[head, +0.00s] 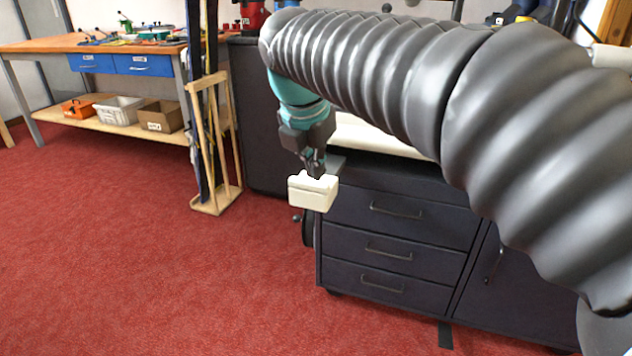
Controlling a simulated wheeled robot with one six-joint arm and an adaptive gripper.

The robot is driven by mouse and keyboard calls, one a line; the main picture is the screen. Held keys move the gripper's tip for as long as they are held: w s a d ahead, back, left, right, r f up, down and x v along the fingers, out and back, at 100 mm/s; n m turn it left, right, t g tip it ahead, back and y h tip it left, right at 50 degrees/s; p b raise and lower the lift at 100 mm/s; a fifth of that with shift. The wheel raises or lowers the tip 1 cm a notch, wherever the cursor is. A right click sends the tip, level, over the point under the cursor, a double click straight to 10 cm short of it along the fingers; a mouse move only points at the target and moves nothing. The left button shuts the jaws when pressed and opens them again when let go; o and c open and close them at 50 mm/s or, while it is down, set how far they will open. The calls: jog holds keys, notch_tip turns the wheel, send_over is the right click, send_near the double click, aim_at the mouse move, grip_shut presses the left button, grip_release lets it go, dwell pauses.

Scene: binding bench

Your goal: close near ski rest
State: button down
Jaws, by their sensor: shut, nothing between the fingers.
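A cream block-shaped rest (312,195), which looks like the near ski rest, stands out at the left front corner of the dark drawer cabinet. A seam runs across its upper part; I cannot tell from here whether it is fully closed. My gripper (316,171) points down with its fingers shut, right at the top of the rest. The fingertips overlap its upper back edge in the picture, so I cannot tell whether they touch it. A grey plate shows just behind the rest. My arm hides much of the bench top.
The dark cabinet (395,233) has several shut drawers. A wooden rack (216,206) holding skis stands on the red carpet to the left. A wooden workbench (110,42) with bins on its lower shelf is at the back left. The carpet in front is clear.

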aim_at(316, 183)
jog(key=w+f+n, duration=0.1)
jog(key=w+f, duration=0.1)
jog(key=f, duration=0.1)
jog(key=w+f+n+b, duration=0.1)
jog(key=w+f, duration=0.2)
jog(key=w+f+b, duration=0.1)
jog(key=w+f, duration=0.1)
jog(key=f, duration=0.1)
jog(key=shift+w+a+f+n, duration=0.15)
jog(key=shift+w+n, duration=0.1)
jog(key=shift+n, duration=0.15)
jog(key=shift+w+d, duration=0.2)
jog(key=shift+w, duration=0.35)
